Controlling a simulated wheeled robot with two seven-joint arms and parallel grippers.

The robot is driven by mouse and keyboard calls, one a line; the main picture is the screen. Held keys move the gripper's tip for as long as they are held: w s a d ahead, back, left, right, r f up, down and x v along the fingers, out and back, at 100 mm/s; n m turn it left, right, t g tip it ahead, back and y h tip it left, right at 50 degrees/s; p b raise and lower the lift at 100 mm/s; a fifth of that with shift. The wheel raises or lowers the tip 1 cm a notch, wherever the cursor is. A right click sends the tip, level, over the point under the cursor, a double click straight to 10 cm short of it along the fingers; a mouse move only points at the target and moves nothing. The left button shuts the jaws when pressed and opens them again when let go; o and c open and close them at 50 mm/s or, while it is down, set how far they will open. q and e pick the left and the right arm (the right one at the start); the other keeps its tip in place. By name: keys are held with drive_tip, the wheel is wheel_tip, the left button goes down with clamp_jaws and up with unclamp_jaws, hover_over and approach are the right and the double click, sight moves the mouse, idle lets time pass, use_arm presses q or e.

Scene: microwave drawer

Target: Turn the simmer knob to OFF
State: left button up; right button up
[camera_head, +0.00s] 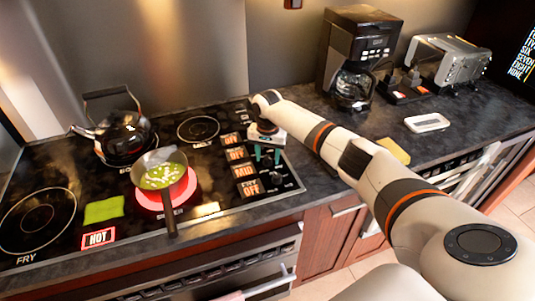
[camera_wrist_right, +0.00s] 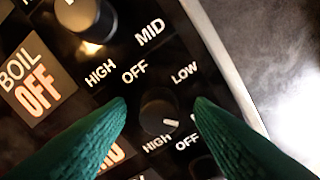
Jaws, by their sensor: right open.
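In the right wrist view the dark simmer knob (camera_wrist_right: 158,110) sits on the black panel between my right gripper's two green fingertips (camera_wrist_right: 161,103). The fingers are open, one on each side, with visible gaps to it. Its white mark points to the lower right, towards a label partly hidden by a finger. The OFF label (camera_wrist_right: 134,72) is at its upper left and LOW (camera_wrist_right: 184,74) at its upper right. In the head view my right gripper (camera_head: 266,156) points down over the knob panel, and a lit display (camera_head: 243,170) there reads MID. My left gripper is out of view.
The boil knob (camera_wrist_right: 85,18) is close by. A pan (camera_head: 163,172) with food stands on a glowing red burner (camera_head: 187,186), its handle towards the front. A black kettle (camera_head: 124,138) stands behind it. A coffee maker (camera_head: 354,55) and toaster (camera_head: 449,62) stand at the back right.

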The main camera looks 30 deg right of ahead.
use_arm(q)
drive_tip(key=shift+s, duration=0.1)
use_arm(e)
drive_tip(key=shift+f, duration=0.15)
drive_tip(key=shift+c, duration=0.7)
drive_tip(key=c, duration=0.9)
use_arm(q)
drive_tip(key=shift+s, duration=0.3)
use_arm(e)
drive_tip(key=shift+o, duration=0.3)
